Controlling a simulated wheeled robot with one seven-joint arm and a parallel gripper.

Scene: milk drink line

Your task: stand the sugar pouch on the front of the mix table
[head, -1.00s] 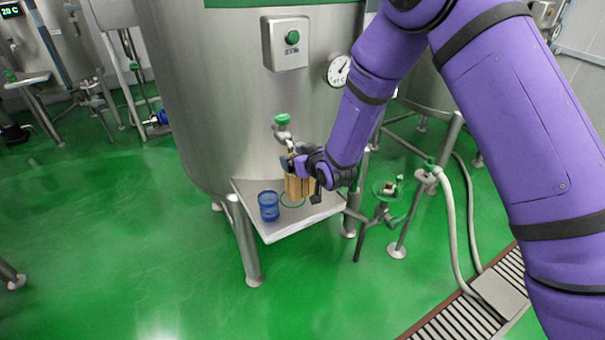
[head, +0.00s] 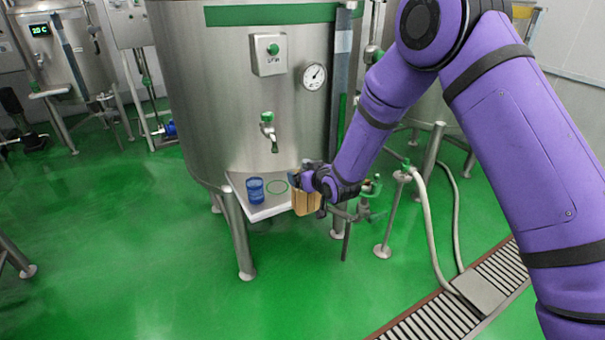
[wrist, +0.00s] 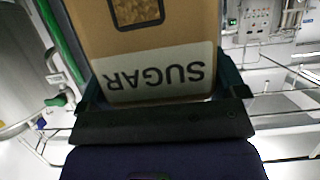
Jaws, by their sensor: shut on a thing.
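My gripper (head: 308,180) is shut on the sugar pouch (head: 305,201), a tan pouch. In the wrist view the pouch (wrist: 150,40) fills the space between the fingers, and its white SUGAR label reads upside down. In the head view I hold the pouch at the right end of the small metal shelf on the tank, which I take to be the mix table (head: 262,213). I cannot tell whether the pouch touches it.
A blue cup (head: 255,190) stands on the left part of the shelf. A tap (head: 268,128) hangs from the tank above it. A valve with pipes (head: 366,195) is just right of my gripper, and a hose (head: 430,230) runs to the floor drain.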

